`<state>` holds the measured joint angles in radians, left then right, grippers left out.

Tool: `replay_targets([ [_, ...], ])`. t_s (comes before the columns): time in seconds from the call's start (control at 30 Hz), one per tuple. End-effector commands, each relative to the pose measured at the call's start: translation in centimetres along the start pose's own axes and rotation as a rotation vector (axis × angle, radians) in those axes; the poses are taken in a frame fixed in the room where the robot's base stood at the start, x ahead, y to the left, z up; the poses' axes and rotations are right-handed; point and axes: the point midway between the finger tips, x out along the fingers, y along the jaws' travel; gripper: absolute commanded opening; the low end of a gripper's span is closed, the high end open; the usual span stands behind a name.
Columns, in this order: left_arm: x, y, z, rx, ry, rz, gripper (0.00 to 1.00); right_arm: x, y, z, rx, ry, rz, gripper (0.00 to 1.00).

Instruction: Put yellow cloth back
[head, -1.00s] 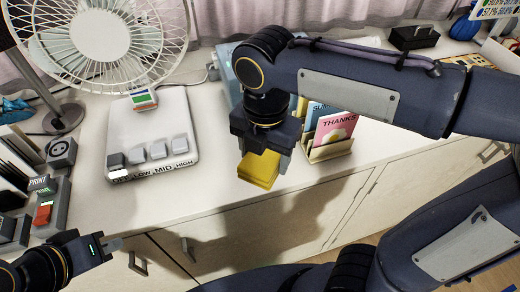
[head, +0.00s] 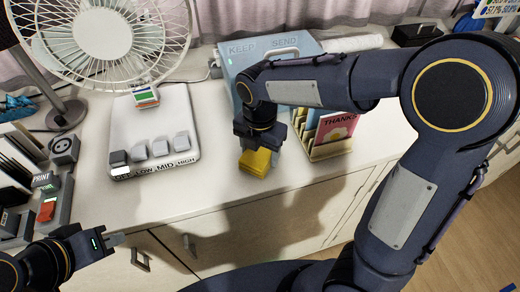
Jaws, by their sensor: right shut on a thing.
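The yellow cloth (head: 255,163) is a small folded yellow block in the head view, near the middle of the counter's front part. My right gripper (head: 257,150) points down and is shut on it. I cannot tell whether the cloth touches the counter or hangs just above it. My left gripper (head: 116,239) is at the lower left, in front of the counter edge and away from the cloth. Its two fingertips look close together, but their gap is too small to tell.
A white fan (head: 150,135) with push buttons stands left of the cloth. A card rack (head: 328,150) stands close on its right. A print button box (head: 47,208) is at left. The front counter strip is clear.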

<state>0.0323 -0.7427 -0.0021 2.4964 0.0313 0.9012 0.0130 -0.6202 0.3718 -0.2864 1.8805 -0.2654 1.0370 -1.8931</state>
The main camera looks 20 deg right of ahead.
Motion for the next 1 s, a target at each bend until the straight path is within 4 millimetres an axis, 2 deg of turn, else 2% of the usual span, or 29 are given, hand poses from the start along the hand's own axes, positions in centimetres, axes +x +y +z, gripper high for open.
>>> replay_targets([
  [0.07,0.0,0.0,0.0,0.000,0.000,0.000,0.00,0.0,0.0,0.0,0.000,0.000,-0.002,0.45],
  [0.1,0.0,0.0,0.0,0.000,0.000,0.000,0.00,0.0,0.0,0.0,0.000,0.000,-0.002,0.67],
  [0.23,0.0,0.0,0.0,0.000,0.000,0.000,0.00,0.0,-0.1,0.0,0.000,0.000,-0.002,0.84],
  [0.5,0.0,0.0,0.0,0.000,0.000,0.000,0.00,-0.1,0.0,0.0,0.000,0.000,-0.002,0.85],
  [0.63,0.0,0.0,0.0,0.000,0.000,0.000,0.00,-0.9,0.0,0.0,0.000,0.000,0.001,0.85],
  [0.77,-0.1,0.1,-0.1,0.000,0.000,0.000,0.00,-3.0,0.1,0.0,0.001,-0.001,0.004,0.85],
  [1.0,-0.3,0.1,-0.1,0.000,0.000,0.000,0.00,-8.2,0.1,0.1,0.001,-0.002,0.003,0.85],
])
